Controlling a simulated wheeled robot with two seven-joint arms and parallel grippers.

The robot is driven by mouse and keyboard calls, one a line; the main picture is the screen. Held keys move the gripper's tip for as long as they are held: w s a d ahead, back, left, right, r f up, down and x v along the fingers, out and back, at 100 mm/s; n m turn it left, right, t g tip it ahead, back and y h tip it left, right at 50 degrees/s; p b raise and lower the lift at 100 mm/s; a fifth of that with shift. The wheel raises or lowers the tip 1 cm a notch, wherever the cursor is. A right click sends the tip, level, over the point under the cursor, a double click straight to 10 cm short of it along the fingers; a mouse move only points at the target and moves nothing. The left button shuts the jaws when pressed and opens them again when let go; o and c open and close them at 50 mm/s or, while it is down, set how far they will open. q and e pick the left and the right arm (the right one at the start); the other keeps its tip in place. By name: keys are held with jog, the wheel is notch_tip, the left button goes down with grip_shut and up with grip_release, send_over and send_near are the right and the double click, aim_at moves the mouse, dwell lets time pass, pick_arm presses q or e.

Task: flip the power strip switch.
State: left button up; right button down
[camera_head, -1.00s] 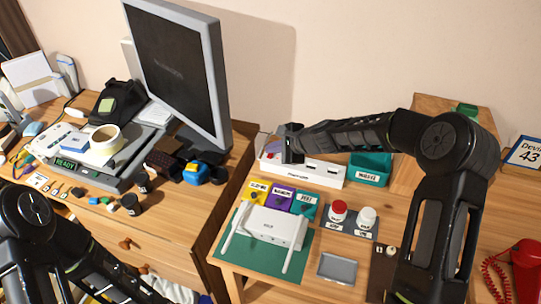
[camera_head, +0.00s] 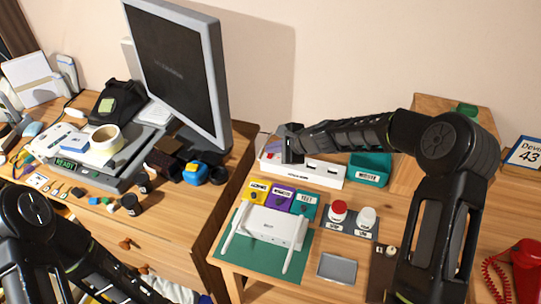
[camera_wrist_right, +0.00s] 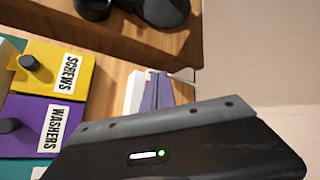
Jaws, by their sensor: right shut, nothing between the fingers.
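The power strip (camera_head: 318,172) is a long white bar with dark sockets, lying near the wall at the back of the right-hand table. My right gripper (camera_head: 291,158) points down at its left part, shut and empty. The gripper hides part of the strip there, and I cannot tell whether the fingertips touch it. The switch cannot be made out. In the right wrist view, the dark gripper body fills the lower part, and a small white and purple piece shows beyond it. My left arm is at the lower left; its gripper is out of frame.
Yellow, purple and teal labelled boxes (camera_head: 280,198) stand in front of the strip. A teal bin (camera_head: 369,170) is at its right end. A white router (camera_head: 270,226) sits on a green mat (camera_head: 240,258). A monitor (camera_head: 180,70) rises at left.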

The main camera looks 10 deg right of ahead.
jog(key=shift+f, duration=0.15)
jog(key=shift+f+b, duration=0.3)
jog(key=shift+b, duration=0.2)
jog(key=shift+f, duration=0.25)
dwell(0.9)
jog(key=shift+r, duration=0.5)
jog(key=shift+s+a+r+p, duration=0.1)
jog(key=shift+s+r+p, duration=0.1)
jog(key=shift+r+p, duration=0.95)
jog(key=shift+s+a+r+p, duration=0.15)
jog(key=shift+r+p, duration=0.6)
jog(key=shift+r, duration=0.65)
